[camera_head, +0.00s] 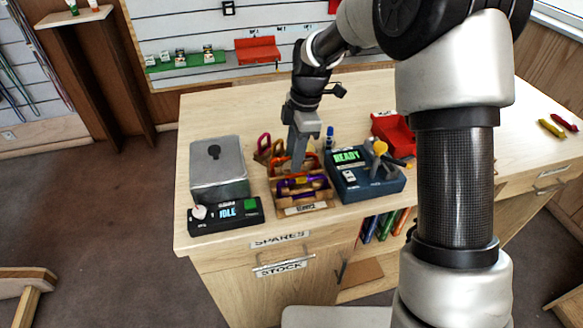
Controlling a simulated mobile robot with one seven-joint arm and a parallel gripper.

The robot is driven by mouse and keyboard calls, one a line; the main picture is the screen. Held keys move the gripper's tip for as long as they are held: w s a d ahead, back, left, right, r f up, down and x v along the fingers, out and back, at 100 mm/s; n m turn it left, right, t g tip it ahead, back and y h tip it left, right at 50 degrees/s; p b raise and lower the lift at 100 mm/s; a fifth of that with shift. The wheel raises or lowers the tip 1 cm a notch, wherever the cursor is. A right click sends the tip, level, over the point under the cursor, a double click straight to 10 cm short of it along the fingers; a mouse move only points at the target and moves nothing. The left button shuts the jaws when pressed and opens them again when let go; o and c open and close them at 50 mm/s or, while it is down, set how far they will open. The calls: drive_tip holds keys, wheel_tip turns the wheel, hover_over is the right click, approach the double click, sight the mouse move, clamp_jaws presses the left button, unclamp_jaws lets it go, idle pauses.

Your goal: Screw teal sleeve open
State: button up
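I cannot make out a teal sleeve in the head view. Several carabiners stand or lie at a wooden tray (306,207) on the bench, among them a purple one (306,186) and an orange-red one (280,163). My gripper (299,168) points down just behind the purple carabiner, among the coloured pieces. Its fingers look close together, but at this size I cannot tell if they are open, shut or touching something. The fingertips are partly lost among the carabiners.
A grey lidded box (218,170) and a black unit reading IDLE (226,213) are to the left. A blue unit reading READY (368,185), with a yellow-knobbed lever, is to the right, before a red bin (393,132). The bench top (225,112) behind is clear.

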drive_tip(key=shift+w+r, duration=0.1)
drive_tip(key=shift+r, duration=0.1)
drive_tip(key=shift+r+p, duration=1)
drive_tip(key=shift+r, duration=0.25)
drive_tip(key=shift+s+d, duration=0.15)
drive_tip(key=shift+s, duration=0.55)
drive_tip(key=shift+f+b, duration=1.15)
drive_tip(key=shift+f, duration=0.35)
drive_tip(key=shift+w+a+r+p, duration=0.1)
drive_tip(key=shift+w+a+p, duration=0.25)
drive_tip(key=shift+w, duration=0.35)
